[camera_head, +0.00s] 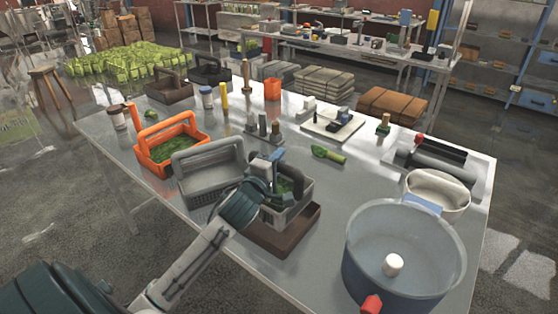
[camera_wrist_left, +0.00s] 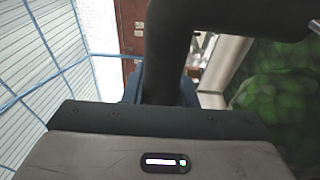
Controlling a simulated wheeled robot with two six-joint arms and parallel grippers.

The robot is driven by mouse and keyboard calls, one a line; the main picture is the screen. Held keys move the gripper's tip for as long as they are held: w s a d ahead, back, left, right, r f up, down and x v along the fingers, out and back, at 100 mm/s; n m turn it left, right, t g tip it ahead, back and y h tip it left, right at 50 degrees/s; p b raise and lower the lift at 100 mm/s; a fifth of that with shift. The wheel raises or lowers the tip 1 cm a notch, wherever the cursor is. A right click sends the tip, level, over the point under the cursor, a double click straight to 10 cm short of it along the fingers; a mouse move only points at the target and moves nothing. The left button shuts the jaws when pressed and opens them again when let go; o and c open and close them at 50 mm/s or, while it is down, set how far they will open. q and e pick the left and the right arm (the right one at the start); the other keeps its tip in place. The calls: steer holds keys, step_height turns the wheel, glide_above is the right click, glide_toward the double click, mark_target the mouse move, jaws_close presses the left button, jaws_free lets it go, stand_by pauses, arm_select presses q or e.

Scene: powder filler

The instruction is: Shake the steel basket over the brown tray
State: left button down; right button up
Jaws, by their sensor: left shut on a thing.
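A steel basket (camera_head: 297,212) with a dark handle and green leafy contents is over the brown tray (camera_head: 268,240), near the table's front edge. The basket hides much of the tray, and I cannot tell how large the gap between them is. My left gripper (camera_head: 275,168) is shut on the basket's handle, at its left part. In the left wrist view the dark handle (camera_wrist_left: 172,50) rises between the fingers, with the green contents (camera_wrist_left: 280,100) at the right. My right gripper is in neither view.
A grey basket (camera_head: 205,182) stands close left of the tray, with an orange basket (camera_head: 176,158) of greens behind it. A large blue-grey pot (camera_head: 365,262) and a white bowl (camera_head: 436,199) stand at the right. A green scoop (camera_head: 328,155) lies behind the tray.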

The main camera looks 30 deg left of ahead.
arm_select(q)
steer(key=shift+r, duration=0.1)
steer(key=shift+a+b, duration=0.5)
steer(key=shift+a, duration=1.75)
steer(key=d+p, duration=0.2)
steer(key=d, duration=0.7)
steer(key=a+b, duration=0.1)
steer(key=a, duration=0.3)
steer(key=shift+a, duration=0.2)
